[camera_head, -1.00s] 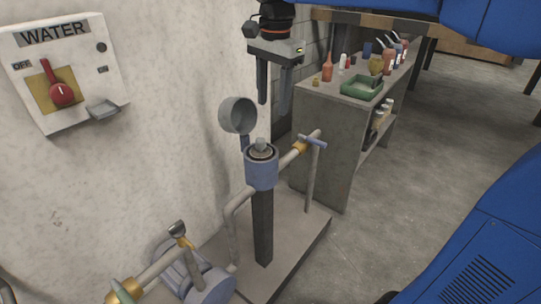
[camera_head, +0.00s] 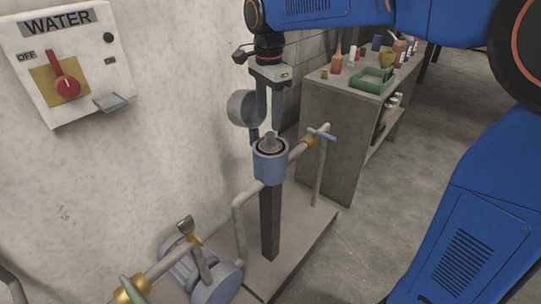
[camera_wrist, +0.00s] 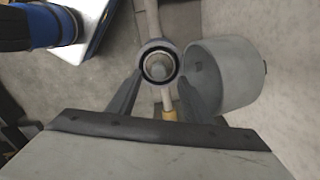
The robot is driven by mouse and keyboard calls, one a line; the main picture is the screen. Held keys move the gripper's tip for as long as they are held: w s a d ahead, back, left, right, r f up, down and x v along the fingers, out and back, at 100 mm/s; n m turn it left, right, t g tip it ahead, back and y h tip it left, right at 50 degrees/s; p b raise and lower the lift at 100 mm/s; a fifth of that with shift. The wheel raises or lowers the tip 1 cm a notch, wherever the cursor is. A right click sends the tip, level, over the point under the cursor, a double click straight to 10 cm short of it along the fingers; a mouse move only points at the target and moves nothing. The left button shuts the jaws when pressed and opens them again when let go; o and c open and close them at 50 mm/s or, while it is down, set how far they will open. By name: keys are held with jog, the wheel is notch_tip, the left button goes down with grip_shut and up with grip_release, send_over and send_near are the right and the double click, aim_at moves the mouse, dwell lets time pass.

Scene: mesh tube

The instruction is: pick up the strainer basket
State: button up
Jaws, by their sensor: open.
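The strainer basket (camera_head: 269,143) sits inside the blue cylindrical housing (camera_head: 270,168), with only its grey top knob and dark rim ring showing. The rest of it is hidden in the housing. In the wrist view the basket's knob (camera_wrist: 157,71) shows between my two fingers. My gripper (camera_head: 270,127) is open, pointing down, with its fingertips just above the housing and on either side of the knob. I cannot tell whether they touch anything. The round grey lid (camera_head: 240,108) of the housing stands swung open behind, and is close beside one finger in the wrist view (camera_wrist: 226,75).
Pipes with a blue-handled valve (camera_head: 321,134) run from the housing. A pump (camera_head: 212,280) stands at lower left. A water switch panel (camera_head: 66,62) hangs on the wall. A bench (camera_head: 340,110) with a green tray (camera_head: 373,81) and bottles stands behind right.

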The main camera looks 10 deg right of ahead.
aim_at(271, 133)
jog(key=shift+w+d+f, duration=0.1)
jog(key=shift+d+f, duration=0.05)
jog(key=shift+f, duration=1.7)
jog(key=shift+d+f, duration=0.1)
jog(key=shift+f, duration=1.75)
grip_shut()
